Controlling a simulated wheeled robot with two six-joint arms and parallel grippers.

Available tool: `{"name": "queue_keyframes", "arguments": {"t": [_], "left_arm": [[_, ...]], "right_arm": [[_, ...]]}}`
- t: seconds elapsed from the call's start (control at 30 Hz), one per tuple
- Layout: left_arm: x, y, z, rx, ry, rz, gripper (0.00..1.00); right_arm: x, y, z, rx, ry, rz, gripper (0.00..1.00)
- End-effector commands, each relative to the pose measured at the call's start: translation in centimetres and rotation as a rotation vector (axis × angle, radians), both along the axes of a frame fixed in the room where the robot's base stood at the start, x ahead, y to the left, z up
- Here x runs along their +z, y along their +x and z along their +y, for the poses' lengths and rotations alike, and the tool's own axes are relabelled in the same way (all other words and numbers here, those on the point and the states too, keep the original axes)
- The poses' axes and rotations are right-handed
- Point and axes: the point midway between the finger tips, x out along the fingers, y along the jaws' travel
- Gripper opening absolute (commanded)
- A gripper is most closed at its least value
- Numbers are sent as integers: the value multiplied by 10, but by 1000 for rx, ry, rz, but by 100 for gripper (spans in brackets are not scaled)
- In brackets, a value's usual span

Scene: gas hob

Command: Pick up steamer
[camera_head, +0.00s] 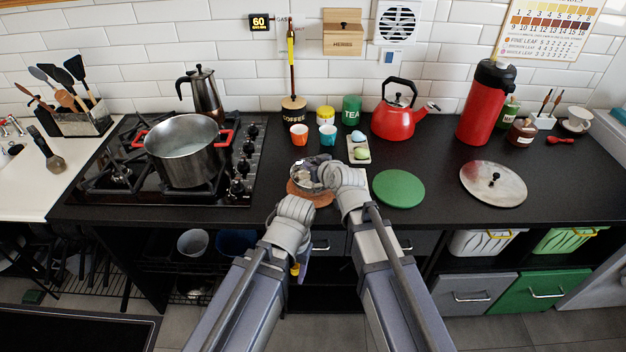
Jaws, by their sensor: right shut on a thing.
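The steamer (306,170) is a small silvery metal basket in the middle of the counter's front part, in the head view. It is above or on a round brown-orange mat (309,198); I cannot tell whether they touch. My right gripper (328,174) is shut on the steamer at its right side, and the fingers partly cover it. My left gripper (295,208) is just in front of and below the steamer, near the counter's front edge. Its fingers are hidden or too small to make out.
A steel pot (187,160) with red handles stands on the gas hob (232,192) at left. A green round mat (398,188) and a pot lid (493,183) lie to the right. Cups (299,135), a small tray with eggs (359,154) and a red kettle (398,120) stand behind.

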Motion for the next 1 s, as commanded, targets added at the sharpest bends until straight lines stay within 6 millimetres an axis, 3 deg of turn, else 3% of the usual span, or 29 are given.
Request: {"name": "queue_keyframes", "arguments": {"t": [0.37, 1.0], "left_arm": [[12, 0, 0, 0, 0, 0, 58], [98, 0, 0, 1, 0, 0, 58]], "right_arm": [[13, 0, 0, 0, 0, 0, 0], [98, 0, 0, 0, 0, -1, 0]]}}
